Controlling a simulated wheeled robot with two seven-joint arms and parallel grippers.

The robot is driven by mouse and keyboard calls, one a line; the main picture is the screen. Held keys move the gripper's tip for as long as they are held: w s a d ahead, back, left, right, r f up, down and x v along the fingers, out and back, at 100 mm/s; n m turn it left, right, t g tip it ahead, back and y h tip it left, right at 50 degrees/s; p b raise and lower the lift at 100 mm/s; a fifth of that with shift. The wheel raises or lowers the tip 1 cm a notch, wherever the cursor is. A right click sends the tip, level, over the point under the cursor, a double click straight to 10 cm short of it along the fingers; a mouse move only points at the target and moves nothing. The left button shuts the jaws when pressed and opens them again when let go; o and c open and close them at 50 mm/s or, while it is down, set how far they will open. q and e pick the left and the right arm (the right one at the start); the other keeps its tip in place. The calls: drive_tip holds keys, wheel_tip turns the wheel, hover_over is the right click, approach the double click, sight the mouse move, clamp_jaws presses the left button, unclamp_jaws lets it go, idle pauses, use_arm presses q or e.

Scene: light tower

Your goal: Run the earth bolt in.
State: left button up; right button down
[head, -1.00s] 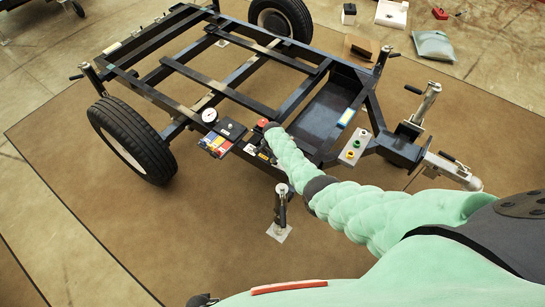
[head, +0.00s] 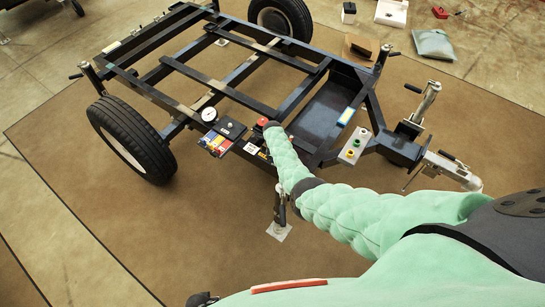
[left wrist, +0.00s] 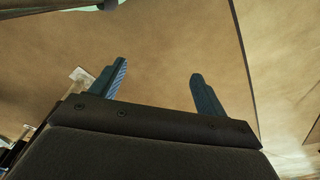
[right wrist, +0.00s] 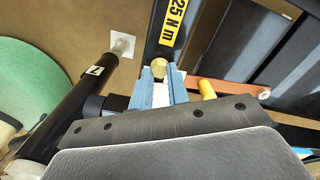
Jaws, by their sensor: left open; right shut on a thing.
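In the right wrist view my right gripper (right wrist: 160,88) has its two blue fingers close together around a brass, round-headed piece (right wrist: 172,76), which looks like the earth bolt. It sits beside a dark frame bar with a yellow "25 N m" label (right wrist: 172,22). How deep the bolt sits is hidden by the fingers. In the head view my right arm reaches the near side of the trailer frame (head: 225,95), and its wrist covers most of the spot. My left gripper (left wrist: 158,85) is open and empty above the brown mat (left wrist: 165,40).
An orange strip (right wrist: 228,88) and a yellow peg (right wrist: 207,89) lie close right of the right fingers. A black cylinder (right wrist: 75,100) runs along their left.

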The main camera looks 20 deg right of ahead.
drive_tip(key=shift+w+r+m, duration=0.25)
drive_tip(key=shift+m, duration=0.95)
use_arm(q)
drive_tip(key=shift+w+d+r, duration=0.15)
drive_tip(key=shift+w+r, duration=0.15)
drive_tip(key=shift+r, duration=0.35)
drive_tip(key=shift+s+f, duration=0.1)
drive_tip(key=shift+s, duration=0.1)
use_arm(e)
drive_tip(key=c, duration=1.4)
unclamp_jaws()
use_arm(q)
drive_tip(key=shift+d, duration=0.1)
use_arm(e)
drive_tip(key=shift+o, duration=0.3)
drive_tip(key=shift+s, duration=0.15)
drive_tip(key=shift+f, duration=0.1)
